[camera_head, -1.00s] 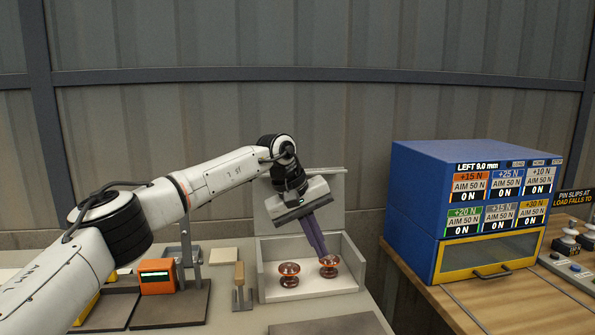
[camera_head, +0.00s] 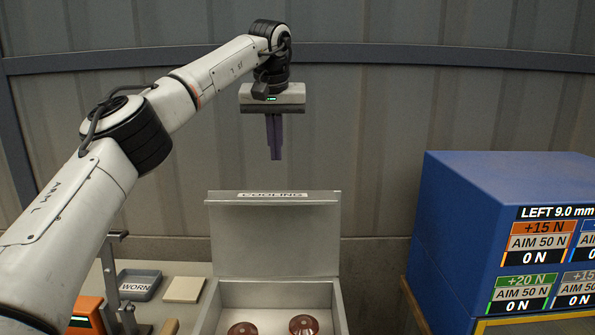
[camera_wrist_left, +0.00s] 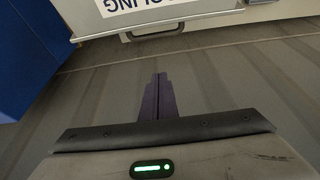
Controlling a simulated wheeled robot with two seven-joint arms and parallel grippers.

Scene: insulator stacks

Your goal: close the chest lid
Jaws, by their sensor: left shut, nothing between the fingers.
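The chest (camera_head: 340,305) is a light grey box at the bottom middle of the head view. Its lid (camera_head: 272,240), labelled COOLING, stands upright at the back, so the chest is open. Two brown-red insulator discs (camera_head: 303,324) (camera_head: 243,328) lie inside. My left gripper (camera_head: 276,157) is shut and empty, pointing down above the lid's top edge and apart from it. In the left wrist view the shut purple fingers (camera_wrist_left: 158,78) point toward the lid's label side (camera_wrist_left: 140,10) at the top. My right gripper is not in view.
A blue cabinet (camera_head: 455,240) with force displays stands to the right. A grey WORN tray (camera_head: 138,285), a beige pad (camera_head: 184,289) and an orange device (camera_head: 88,310) lie left of the chest. A metal wall is behind.

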